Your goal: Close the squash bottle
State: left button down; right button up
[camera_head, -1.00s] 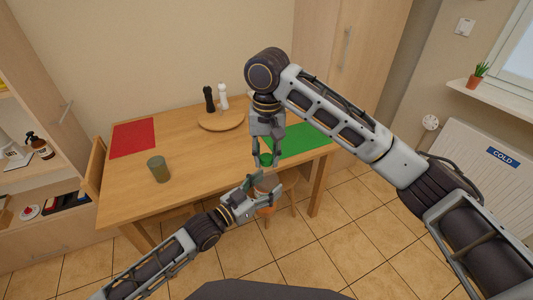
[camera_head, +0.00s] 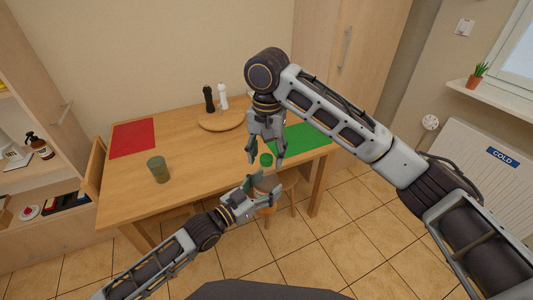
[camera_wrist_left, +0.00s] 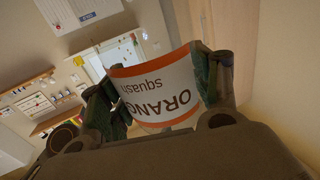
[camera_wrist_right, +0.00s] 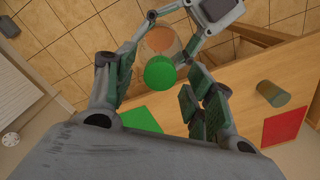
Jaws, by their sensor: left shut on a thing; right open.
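The squash bottle is held in front of the table. My left gripper (camera_head: 258,191) is shut around the bottle body. The green cap (camera_head: 265,159) is at the bottle's top end, and in the right wrist view the cap (camera_wrist_right: 160,72) covers the bottle mouth. Whether it is fully seated or threaded cannot be told. My right gripper (camera_head: 266,161) is open, pointing down, with one finger on each side of the cap and gaps between.
The wooden table (camera_head: 200,165) carries a green mat (camera_head: 305,138), a red mat (camera_head: 133,138), a grey-green cup (camera_head: 158,169) and a round board (camera_head: 221,121) with two shakers. A stool (camera_head: 290,182) stands below the bottle. The floor in front is clear.

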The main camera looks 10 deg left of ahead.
jog(key=shift+r, duration=0.15)
notch_tip(320, 180, up, 12)
dwell(1.2)
jog(key=shift+f, duration=0.2)
dwell(0.3)
